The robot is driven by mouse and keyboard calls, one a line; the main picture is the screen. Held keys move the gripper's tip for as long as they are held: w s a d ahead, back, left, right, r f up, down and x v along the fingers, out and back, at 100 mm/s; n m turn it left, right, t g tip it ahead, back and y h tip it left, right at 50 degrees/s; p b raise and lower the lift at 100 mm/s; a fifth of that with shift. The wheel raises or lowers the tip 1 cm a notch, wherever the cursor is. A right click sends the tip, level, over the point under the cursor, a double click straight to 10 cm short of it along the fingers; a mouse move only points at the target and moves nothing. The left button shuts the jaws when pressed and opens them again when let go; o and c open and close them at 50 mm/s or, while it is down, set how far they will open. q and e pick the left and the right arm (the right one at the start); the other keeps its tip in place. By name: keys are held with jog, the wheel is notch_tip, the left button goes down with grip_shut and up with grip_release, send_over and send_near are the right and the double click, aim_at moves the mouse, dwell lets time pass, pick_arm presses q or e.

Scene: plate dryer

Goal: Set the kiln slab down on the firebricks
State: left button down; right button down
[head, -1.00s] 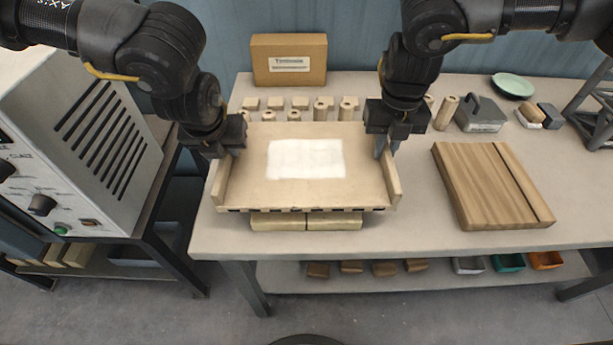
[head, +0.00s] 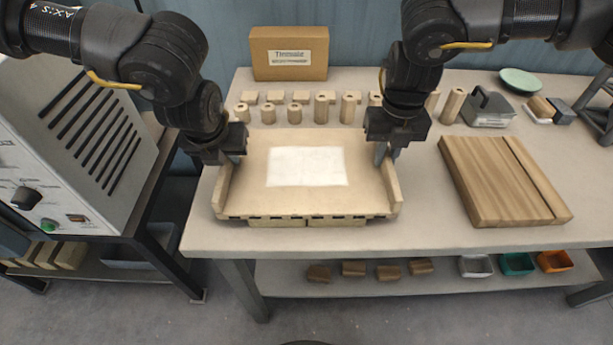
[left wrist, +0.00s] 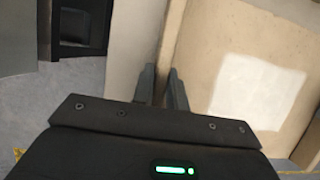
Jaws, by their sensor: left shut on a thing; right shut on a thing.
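The kiln slab (head: 307,198) is a beige board with raised left and right side walls and a white patch in the middle. It looks level above the work table. My left gripper (head: 235,158) is shut on the slab's left wall, which also shows in the left wrist view (left wrist: 174,40). My right gripper (head: 386,154) is shut on its right wall. The pale yellow firebricks (head: 278,223) show only as a thin strip under the slab's front edge; the rest is hidden. I cannot tell whether the slab touches them.
Several short beige posts (head: 321,105) stand in rows behind the slab. A cardboard box (head: 289,52) is at the back. A wooden board (head: 500,180) lies to the right, with clear table between it and the slab. A kiln-like cabinet (head: 80,130) stands at the left.

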pick_arm(q)
jog(key=c, duration=1.7)
grip_release()
jog(key=shift+a+f, duration=0.15)
jog(key=shift+a, duration=0.05)
jog(key=shift+c, duration=0.2)
pick_arm(e)
jog(key=c, duration=1.7)
grip_release()
jog(key=shift+d+f, duration=0.1)
jog(key=shift+d, duration=0.05)
jog(key=shift+c, duration=0.2)
pick_arm(q)
jog(key=o, duration=0.3)
jog(key=shift+d, duration=0.1)
pick_arm(e)
jog(key=o, duration=0.3)
pick_arm(q)
jog(key=shift+o, duration=0.2)
pick_arm(e)
jog(key=shift+o, duration=0.2)
pick_arm(q)
jog(key=v, duration=1.2)
pick_arm(e)
notch_tip(320, 180, up, 12)
jog(key=shift+a, duration=0.2)
